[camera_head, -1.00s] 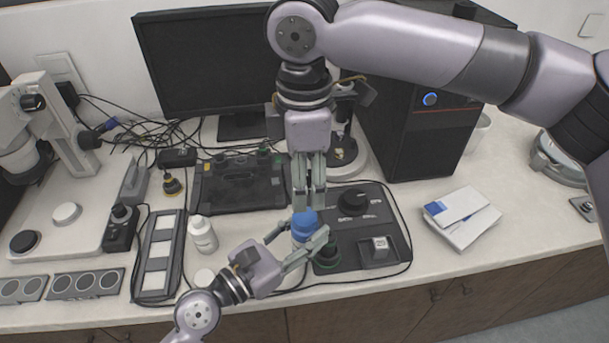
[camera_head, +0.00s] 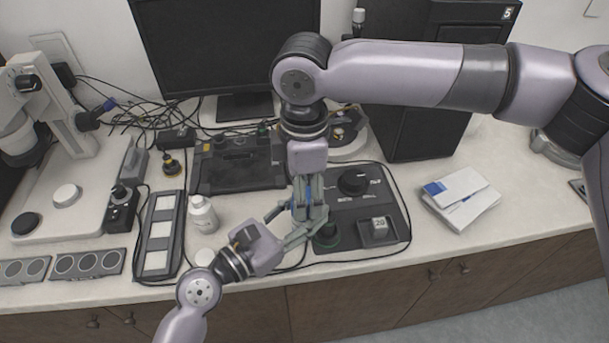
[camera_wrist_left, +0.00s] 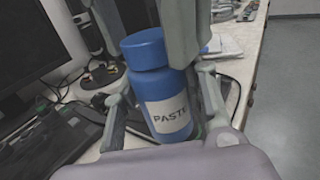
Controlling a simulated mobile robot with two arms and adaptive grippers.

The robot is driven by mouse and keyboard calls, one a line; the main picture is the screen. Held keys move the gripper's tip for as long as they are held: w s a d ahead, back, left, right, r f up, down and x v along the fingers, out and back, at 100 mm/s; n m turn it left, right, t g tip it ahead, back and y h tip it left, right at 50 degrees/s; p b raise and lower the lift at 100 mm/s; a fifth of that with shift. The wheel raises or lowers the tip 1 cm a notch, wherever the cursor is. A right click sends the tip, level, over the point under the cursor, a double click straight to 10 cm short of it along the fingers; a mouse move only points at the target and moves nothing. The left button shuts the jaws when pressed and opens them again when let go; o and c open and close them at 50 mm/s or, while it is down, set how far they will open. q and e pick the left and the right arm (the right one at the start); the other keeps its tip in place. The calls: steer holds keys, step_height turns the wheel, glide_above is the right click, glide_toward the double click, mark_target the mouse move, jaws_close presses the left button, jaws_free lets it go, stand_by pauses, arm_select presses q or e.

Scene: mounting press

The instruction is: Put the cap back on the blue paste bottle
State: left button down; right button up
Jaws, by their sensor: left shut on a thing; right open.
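The blue paste bottle, with its label reading PASTE (camera_wrist_left: 162,103), stands slightly tilted in the left wrist view. The blue cap (camera_wrist_left: 145,48) sits on its top there; I cannot tell whether it is tight. My left gripper (camera_head: 303,222) is shut on the bottle's body, with a finger on either side of it in the left wrist view (camera_wrist_left: 165,108). My right gripper (camera_head: 308,203) points down from above at the bottle and is open. In the head view its fingers cover most of the bottle and cap, leaving only a little blue visible.
A black control unit (camera_head: 345,235) with a knob lies right beside the grippers. A white bottle (camera_head: 202,214) and a flat tray (camera_head: 160,235) stand to the left. A monitor (camera_head: 225,45) is behind. White boxes (camera_head: 462,200) lie right, with free counter around them.

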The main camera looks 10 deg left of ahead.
steer(key=shift+f, duration=0.1)
steer(key=shift+c, duration=0.3)
jaws_close()
stand_by(0.4)
steer(key=shift+o, duration=1)
jaws_free()
step_height(320, 180, up, 12)
steer(key=shift+w, duration=0.1)
